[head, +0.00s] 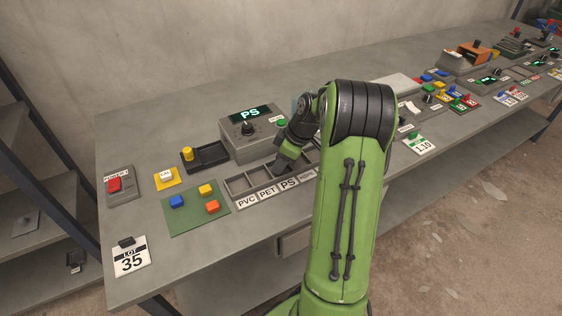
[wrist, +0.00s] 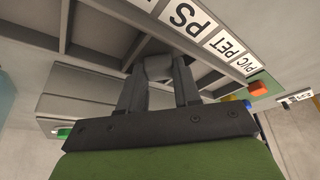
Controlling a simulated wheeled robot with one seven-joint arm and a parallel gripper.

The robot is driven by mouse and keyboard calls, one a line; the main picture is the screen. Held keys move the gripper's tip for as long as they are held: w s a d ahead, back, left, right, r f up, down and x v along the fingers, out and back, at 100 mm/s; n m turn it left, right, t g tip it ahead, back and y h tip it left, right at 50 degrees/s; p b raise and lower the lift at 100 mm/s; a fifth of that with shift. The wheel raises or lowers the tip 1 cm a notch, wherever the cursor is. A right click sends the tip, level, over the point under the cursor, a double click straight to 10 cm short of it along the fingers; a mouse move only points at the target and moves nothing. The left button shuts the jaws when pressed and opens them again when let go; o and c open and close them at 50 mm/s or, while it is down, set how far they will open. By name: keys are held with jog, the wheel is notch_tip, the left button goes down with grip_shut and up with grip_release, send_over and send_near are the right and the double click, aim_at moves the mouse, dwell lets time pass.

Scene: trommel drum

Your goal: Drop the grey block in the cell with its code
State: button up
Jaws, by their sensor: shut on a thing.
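My gripper (wrist: 158,75) is shut on the grey block (wrist: 158,66), which shows between the two fingers in the wrist view. In the head view my gripper (head: 284,166) points down at the row of cells. The sorting tray (head: 238,186) has cells labelled PVC, PET and PS, with another label partly hidden by my arm. The block is near the PS cell, by its PS label (wrist: 188,14); its exact height and whether it touches a divider cannot be told. The display (head: 250,113) on the grey box reads PS.
A green mat (head: 190,222) with blue, yellow and orange blocks lies left of the tray. My arm hides the tray's right end.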

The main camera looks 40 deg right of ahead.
jog(key=shift+s+f+b, duration=0.1)
jog(key=shift+f+b, duration=0.2)
jog(key=shift+f, duration=0.15)
jog(key=o, duration=0.7)
jog(key=shift+s, duration=0.1)
jog(key=shift+r+p, duration=0.25)
jog(key=shift+p, duration=0.1)
jog(key=w+p+v, duration=0.1)
jog(key=p+v, duration=0.4)
jog(key=v, duration=0.7)
jog(key=a+r+m, duration=0.1)
jog(key=a+r, duration=0.4)
jog(key=a, duration=0.4)
jog(key=s+a+r+m+h, duration=0.1)
jog(key=s+a+r, duration=0.15)
jog(key=a, duration=0.25)
jog(key=s+a+r+m+h, duration=0.1)
jog(key=s+a+r, duration=0.15)
jog(key=a, duration=0.35)
jog(key=s+a+m, duration=0.1)
jog(key=s+a, duration=0.1)
jog(key=s, duration=0.2)
jog(key=s+a+f+m+t, duration=0.1)
jog(key=s+a, duration=0.1)
jog(key=s, duration=0.3)
jog(key=s+a+f+m+t, duration=0.1)
jog(key=s+a, duration=0.1)
jog(key=s, duration=0.2)
jog(key=shift+s+f+m, duration=0.15)
jog(key=shift+m, duration=0.25)
